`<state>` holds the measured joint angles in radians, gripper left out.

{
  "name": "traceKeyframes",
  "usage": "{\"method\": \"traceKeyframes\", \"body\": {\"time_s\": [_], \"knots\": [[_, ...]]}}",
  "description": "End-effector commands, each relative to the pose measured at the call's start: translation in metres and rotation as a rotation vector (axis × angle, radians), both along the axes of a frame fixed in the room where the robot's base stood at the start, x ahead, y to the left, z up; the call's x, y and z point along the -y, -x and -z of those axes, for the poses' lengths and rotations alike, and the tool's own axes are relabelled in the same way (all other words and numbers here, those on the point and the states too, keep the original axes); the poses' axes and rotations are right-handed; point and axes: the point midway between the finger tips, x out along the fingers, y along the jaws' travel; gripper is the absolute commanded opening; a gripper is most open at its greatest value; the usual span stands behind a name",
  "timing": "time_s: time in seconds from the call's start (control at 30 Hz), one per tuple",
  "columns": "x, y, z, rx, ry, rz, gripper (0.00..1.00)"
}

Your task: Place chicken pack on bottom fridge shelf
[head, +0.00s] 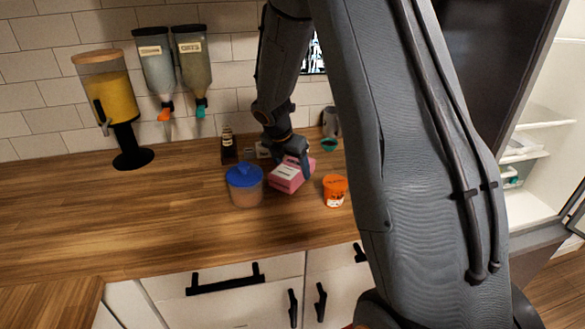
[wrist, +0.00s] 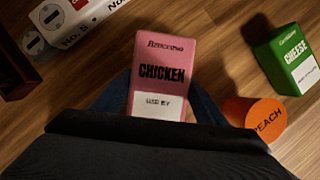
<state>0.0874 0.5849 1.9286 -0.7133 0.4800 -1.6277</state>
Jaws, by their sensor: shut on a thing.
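The chicken pack is a pink box with a white label (head: 287,178) on the wooden counter in the head view. In the wrist view the pink chicken pack (wrist: 160,68) reads "CHICKEN" and lies between my fingers. My gripper (head: 297,163) is shut on it from above. The pack seems to be at counter height; I cannot tell if it is lifted. The fridge stands open at the right, with white shelves (head: 540,155) partly visible. My arm hides part of the fridge, and its bottom shelf is only partly in view.
A blue-lidded tub (head: 245,187) stands close left of the pack, and an orange peach tub (head: 335,190) close right. A dark bottle (head: 228,147) and dispensers (head: 110,100) stand behind. The counter's left part is clear.

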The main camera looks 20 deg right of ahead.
Motion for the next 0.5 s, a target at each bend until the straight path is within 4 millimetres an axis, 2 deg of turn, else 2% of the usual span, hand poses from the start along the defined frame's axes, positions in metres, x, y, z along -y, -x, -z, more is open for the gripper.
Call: {"method": "traceKeyframes", "body": {"time_s": [0.43, 0.47, 0.5], "knots": [[-0.0001, -0.0008, 0.0076, 0.002, 0.0, -0.001, 0.31], [-0.0001, -0.0004, 0.008, 0.001, -0.001, 0.0, 0.7], [-0.0001, -0.0003, 0.0077, 0.001, -0.001, 0.0, 0.76]]}}
